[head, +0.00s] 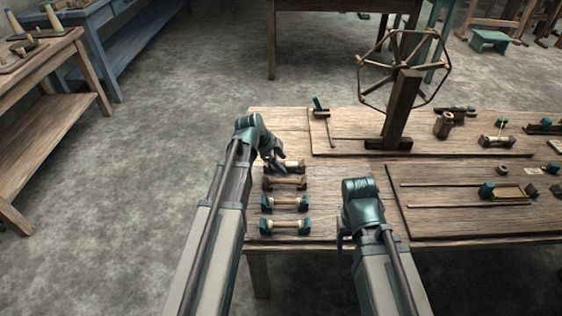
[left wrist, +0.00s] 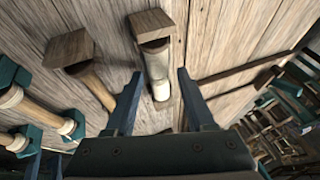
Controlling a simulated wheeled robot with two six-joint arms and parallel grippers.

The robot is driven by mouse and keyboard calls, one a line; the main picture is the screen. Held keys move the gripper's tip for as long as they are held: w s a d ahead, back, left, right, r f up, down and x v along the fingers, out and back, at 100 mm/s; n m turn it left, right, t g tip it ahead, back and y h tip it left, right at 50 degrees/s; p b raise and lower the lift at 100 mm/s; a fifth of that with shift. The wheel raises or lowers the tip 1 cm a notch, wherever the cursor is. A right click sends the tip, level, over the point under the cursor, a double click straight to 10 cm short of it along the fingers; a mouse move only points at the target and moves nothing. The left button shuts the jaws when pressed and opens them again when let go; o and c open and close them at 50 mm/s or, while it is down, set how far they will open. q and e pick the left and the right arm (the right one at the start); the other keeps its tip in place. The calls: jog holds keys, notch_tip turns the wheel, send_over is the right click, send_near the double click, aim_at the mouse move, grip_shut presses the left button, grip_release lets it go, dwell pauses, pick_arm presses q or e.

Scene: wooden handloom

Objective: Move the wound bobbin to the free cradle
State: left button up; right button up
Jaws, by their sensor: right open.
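A row of small bobbin holders lies along the left end of the table. The farthest has a brown end block (left wrist: 151,25) and a bobbin with a whitish wound part (left wrist: 159,82); in the head view my left gripper (head: 275,160) partly covers this holder (head: 293,167). The left gripper is open, its fingers (left wrist: 160,98) apart on either side of the whitish part, with no clear grip. The second holder (head: 285,183) has brown ends and a tan spool or bar. Two teal-ended holders (head: 285,203) (head: 285,227) carry pale bobbins. My right gripper (head: 342,232) is open and empty over the table's front.
A wooden reel wheel on a post (head: 397,110) stands behind, on a board. A second board (head: 450,220) with rods lies at the right. Bare tabletop (head: 325,185) lies between the holders and the boards. Another bench (head: 40,70) stands far left.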

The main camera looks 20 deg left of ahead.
pick_arm(q)
jog(key=shift+r, duration=0.15)
jog(key=p+v, duration=1.2)
jog(key=v, duration=0.1)
jog(key=shift+s+a+r, duration=0.15)
jog(key=shift+a+r, duration=0.05)
jog(key=shift+r, duration=0.05)
dwell(0.4)
jog(key=s+d+f+n+g+y, duration=0.3)
jog(key=s+d+n+g+y, duration=0.2)
jog(key=s+d+n, duration=0.95)
jog(key=s+d+r+m+p, duration=0.1)
jog(key=d+r+p, duration=0.1)
jog(key=r+p, duration=0.6)
jog(key=s+d+r+m+p, duration=0.1)
jog(key=s+r+m+p, duration=0.1)
jog(key=r+p, duration=0.7)
jog(key=shift+s+d+r, duration=0.15)
jog(key=shift+s+d, duration=0.15)
jog(key=shift+d, duration=0.1)
